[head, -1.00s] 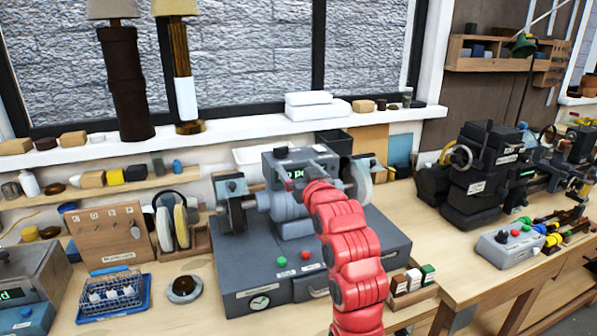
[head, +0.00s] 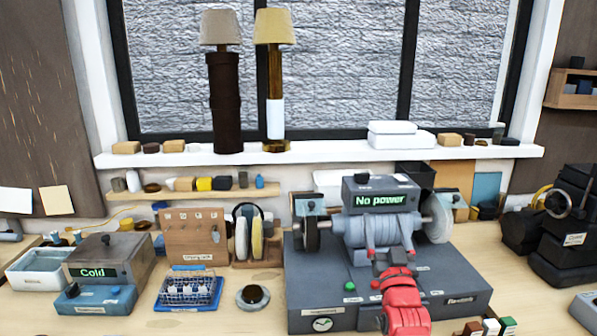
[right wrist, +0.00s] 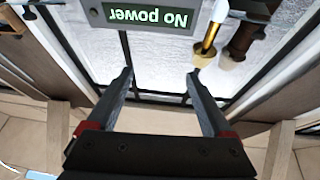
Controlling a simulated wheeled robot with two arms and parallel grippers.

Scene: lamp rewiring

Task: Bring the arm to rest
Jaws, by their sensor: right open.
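My right arm is red and comes in from the bottom of the head view, in front of the grey bench grinder (head: 350,231). My right gripper (head: 387,236) points toward the grinder's motor housing, with its two grey fingers apart and nothing between them. Whether it touches the grinder cannot be told. In the right wrist view the two dark fingers (right wrist: 159,76) are spread wide with empty space between. The "No power" display (right wrist: 150,17) shows upside down beyond them. My left gripper is not in view.
Two lamps, one dark (head: 226,105) and one with a brass foot (head: 274,105), stand on the white sill (head: 330,153). A box reading "Cold" (head: 110,257), a blue tray (head: 186,306) and a tool rack (head: 193,236) stand left of the grinder. A black machine (head: 562,220) stands at right.

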